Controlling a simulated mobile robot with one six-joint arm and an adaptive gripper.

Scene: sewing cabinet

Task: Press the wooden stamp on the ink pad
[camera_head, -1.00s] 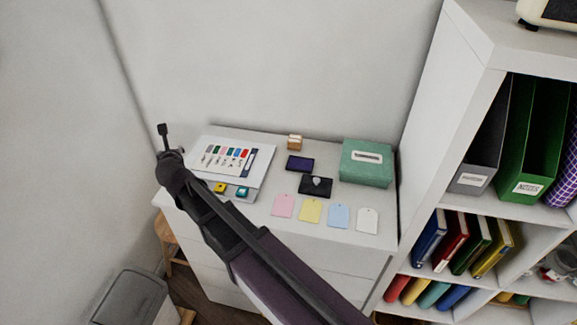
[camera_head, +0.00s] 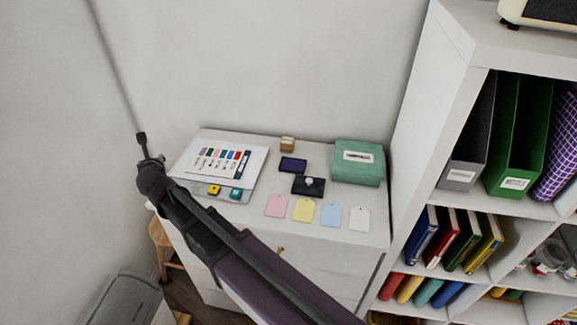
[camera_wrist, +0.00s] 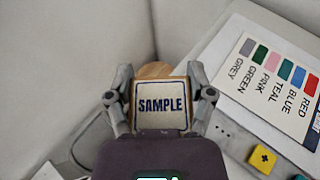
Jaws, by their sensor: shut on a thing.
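In the wrist view my gripper (camera_wrist: 159,96) is shut on a square wooden stamp (camera_wrist: 161,122), with one finger at each side. The stamp's pale face reads "SAMPLE" in blue. In the head view my arm stretches to the cabinet's left side, and the held stamp cannot be made out. The ink pad (camera_head: 293,164), a dark case with a purple surface, lies open on the cabinet top, well to the right of my arm's end. A black piece with a pale round mark (camera_head: 308,186), perhaps its lid, lies just in front of it.
The white cabinet (camera_head: 345,235) also holds a colour chart (camera_head: 219,161), yellow (camera_head: 214,190) and teal (camera_head: 236,194) blocks, several paper tags (camera_head: 303,210), a small wooden block (camera_head: 287,144) and a green box (camera_head: 358,165). A tall shelf (camera_head: 412,125) stands at right.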

